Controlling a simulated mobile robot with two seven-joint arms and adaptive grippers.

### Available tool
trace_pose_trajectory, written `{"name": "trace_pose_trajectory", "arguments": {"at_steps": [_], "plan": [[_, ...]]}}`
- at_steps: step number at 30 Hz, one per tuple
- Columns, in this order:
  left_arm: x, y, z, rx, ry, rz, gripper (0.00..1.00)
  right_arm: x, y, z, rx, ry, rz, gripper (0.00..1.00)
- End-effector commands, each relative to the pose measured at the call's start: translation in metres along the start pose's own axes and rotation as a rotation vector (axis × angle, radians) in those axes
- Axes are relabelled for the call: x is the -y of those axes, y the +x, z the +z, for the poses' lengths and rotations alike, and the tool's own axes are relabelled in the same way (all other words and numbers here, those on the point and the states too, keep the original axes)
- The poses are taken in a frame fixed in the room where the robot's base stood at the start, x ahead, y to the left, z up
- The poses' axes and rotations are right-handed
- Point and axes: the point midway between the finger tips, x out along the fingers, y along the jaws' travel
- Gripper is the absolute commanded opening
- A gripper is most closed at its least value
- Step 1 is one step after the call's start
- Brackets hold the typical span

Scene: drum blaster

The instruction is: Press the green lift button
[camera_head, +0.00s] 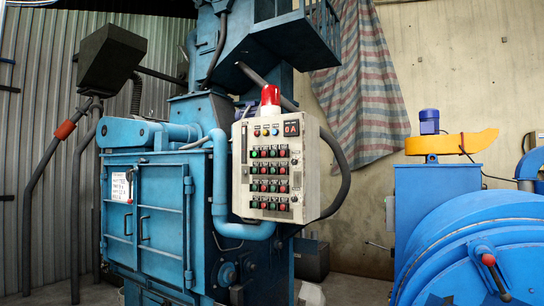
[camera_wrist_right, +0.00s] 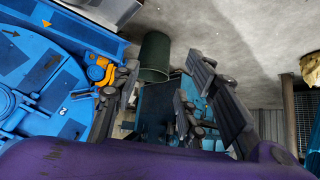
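A cream control panel (camera_head: 270,142) hangs at the front right of the blue blasting machine (camera_head: 160,215) in the head view. It carries rows of red and green buttons (camera_head: 273,179). Their labels are too small to read, so I cannot tell which green one is the lift button. My right gripper (camera_wrist_right: 158,85) shows in the right wrist view, its dark fingers apart with nothing seen between them. It does not show in the head view, and the panel is not recognisable in the wrist view. My left gripper is not in view.
A red beacon (camera_head: 270,97) tops the panel. A thick grey hose (camera_head: 341,183) curves at its right. A blue drum machine (camera_head: 478,245) stands at the right. A dark green bin (camera_wrist_right: 154,55) stands beyond the right gripper. The space directly before the panel looks clear.

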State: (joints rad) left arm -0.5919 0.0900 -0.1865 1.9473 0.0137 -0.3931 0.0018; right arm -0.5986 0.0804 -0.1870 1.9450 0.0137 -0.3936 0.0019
Motion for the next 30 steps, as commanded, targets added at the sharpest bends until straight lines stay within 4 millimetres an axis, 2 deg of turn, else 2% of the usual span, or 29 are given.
{"name": "trace_pose_trajectory", "arguments": {"at_steps": [4, 5, 12, 14, 30], "plan": [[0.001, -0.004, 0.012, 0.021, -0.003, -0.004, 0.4, -0.002, -0.003, 0.009, 0.015, -0.001, 0.003, 0.4], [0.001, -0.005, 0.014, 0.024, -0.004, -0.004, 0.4, -0.003, -0.004, 0.01, 0.017, -0.003, 0.003, 0.37], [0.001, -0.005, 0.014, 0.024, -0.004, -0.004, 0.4, -0.006, -0.004, 0.011, 0.019, -0.016, 0.004, 0.06], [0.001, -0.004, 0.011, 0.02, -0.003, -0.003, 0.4, -0.006, -0.004, 0.009, 0.016, -0.016, 0.003, 0.0], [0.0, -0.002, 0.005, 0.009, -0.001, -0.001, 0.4, -0.002, 0.001, -0.002, -0.003, -0.007, 0.0, 0.0]]}}
